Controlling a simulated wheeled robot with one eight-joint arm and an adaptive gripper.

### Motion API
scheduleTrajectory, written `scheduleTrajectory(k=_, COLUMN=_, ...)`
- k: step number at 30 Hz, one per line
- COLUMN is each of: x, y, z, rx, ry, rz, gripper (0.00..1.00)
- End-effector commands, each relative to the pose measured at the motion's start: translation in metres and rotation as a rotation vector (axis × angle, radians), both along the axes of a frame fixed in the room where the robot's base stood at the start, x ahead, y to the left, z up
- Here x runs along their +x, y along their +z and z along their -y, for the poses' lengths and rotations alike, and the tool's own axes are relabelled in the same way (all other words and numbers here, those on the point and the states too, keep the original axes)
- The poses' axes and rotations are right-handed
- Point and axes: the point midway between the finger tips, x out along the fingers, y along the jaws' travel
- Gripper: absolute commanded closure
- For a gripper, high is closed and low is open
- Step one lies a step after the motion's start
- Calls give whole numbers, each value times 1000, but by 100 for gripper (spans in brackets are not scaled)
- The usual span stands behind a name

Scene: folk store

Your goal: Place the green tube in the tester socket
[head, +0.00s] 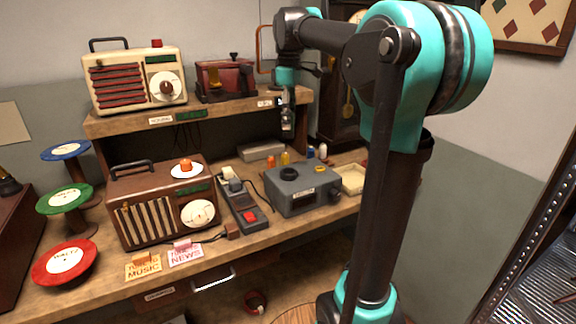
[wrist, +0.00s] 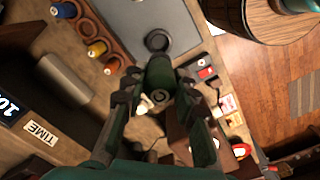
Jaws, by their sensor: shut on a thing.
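In the wrist view my gripper (wrist: 160,95) is shut on the dark green tube (wrist: 161,74), with a finger on either side of it. The tester (head: 306,193) is a grey box on the bench with a black socket ring (head: 289,173) on top. In the wrist view the tester (wrist: 185,22) and its black ring (wrist: 158,41) lie just beyond the tube's end; the tube looks apart from the ring. In the head view my gripper (head: 287,124) hangs above the tester, and the tube is too small to make out clearly.
A rack (wrist: 82,27) behind the tester holds blue, yellow and orange tubes. A yellow ring (head: 320,169) sits on the tester. A brown radio (head: 160,207) and a dark device with a red button (head: 250,215) stand left of it. An upper shelf (head: 205,110) is behind.

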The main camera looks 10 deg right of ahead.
Motion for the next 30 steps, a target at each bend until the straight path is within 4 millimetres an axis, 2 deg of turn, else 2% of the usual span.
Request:
scheduleTrajectory(k=6, x=0, y=-54, z=0, rx=0, ry=0, rz=0, gripper=88)
scheduleTrajectory(k=12, x=0, y=-92, z=0, rx=0, ry=0, rz=0, gripper=88)
scheduleTrajectory(k=20, x=0, y=-109, z=0, rx=0, ry=0, rz=0, gripper=88)
scheduleTrajectory(k=27, x=0, y=-139, z=0, rx=0, ry=0, rz=0, gripper=88)
scheduleTrajectory(k=30, x=0, y=-141, z=0, rx=0, ry=0, rz=0, gripper=88)
